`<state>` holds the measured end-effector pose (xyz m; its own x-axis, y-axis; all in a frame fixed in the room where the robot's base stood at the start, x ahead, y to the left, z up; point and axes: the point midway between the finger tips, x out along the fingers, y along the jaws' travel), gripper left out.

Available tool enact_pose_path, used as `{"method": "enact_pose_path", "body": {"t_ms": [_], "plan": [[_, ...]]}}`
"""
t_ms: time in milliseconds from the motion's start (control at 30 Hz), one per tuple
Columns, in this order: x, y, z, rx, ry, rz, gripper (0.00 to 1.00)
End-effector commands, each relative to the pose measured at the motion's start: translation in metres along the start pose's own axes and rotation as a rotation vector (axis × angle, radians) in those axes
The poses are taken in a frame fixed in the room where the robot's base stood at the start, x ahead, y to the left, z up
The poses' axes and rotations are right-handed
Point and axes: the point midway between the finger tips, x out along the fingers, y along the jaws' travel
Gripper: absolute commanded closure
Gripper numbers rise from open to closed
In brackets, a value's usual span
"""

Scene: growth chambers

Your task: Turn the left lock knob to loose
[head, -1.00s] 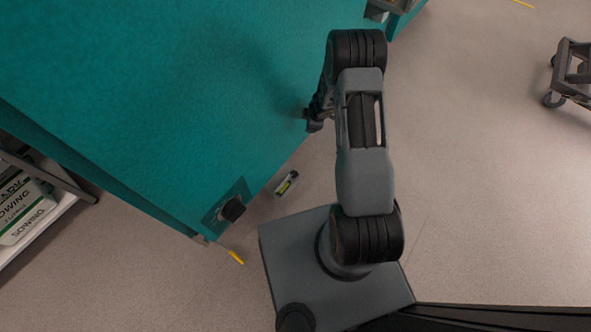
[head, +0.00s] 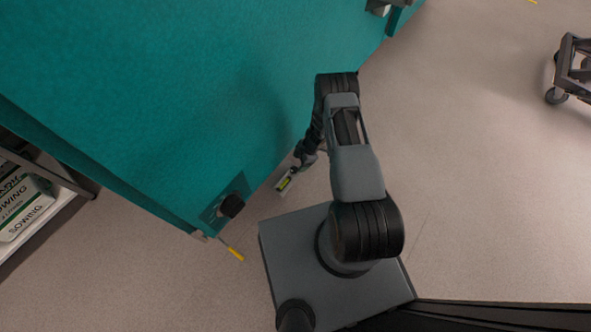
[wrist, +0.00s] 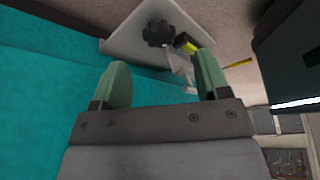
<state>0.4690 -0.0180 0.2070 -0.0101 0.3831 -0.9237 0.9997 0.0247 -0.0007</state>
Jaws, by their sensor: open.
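A black lock knob (head: 231,206) sits on a teal plate (head: 212,216) at the near left corner of the teal chamber. In the wrist view a dark lobed knob (wrist: 158,33) on a pale plate (wrist: 128,40) lies beyond the fingertips, apart from them. I cannot tell for sure that it is the same knob. My gripper (wrist: 162,75) is open and empty, its two green fingers spread. In the head view my gripper (head: 304,157) hangs beside the chamber's edge, up and right of the knob, partly hidden by my wrist. The knob's setting is too small to read.
The teal chamber (head: 150,90) fills the left. A shelf with labelled bags (head: 25,210) is at far left, a wheeled cart (head: 572,70) at right.

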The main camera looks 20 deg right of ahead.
Motion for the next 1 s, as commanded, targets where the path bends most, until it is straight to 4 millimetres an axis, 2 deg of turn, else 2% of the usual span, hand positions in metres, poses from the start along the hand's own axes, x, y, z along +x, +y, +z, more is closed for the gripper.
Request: {"method": "enact_pose_path", "body": {"t_ms": [33,100,300,500,800,1000], "plan": [[0.013,-0.001,0.001,-0.001,0.000,-0.002,0.31],[0.023,0.000,0.001,-0.001,0.000,-0.001,0.31],[0.045,0.000,0.001,-0.001,0.000,0.000,0.31],[0.053,0.000,0.000,0.000,-0.001,0.001,0.31],[0.054,0.000,0.000,0.000,-0.001,0.001,0.31],[0.054,0.000,0.000,0.000,-0.001,0.001,0.49]]}}
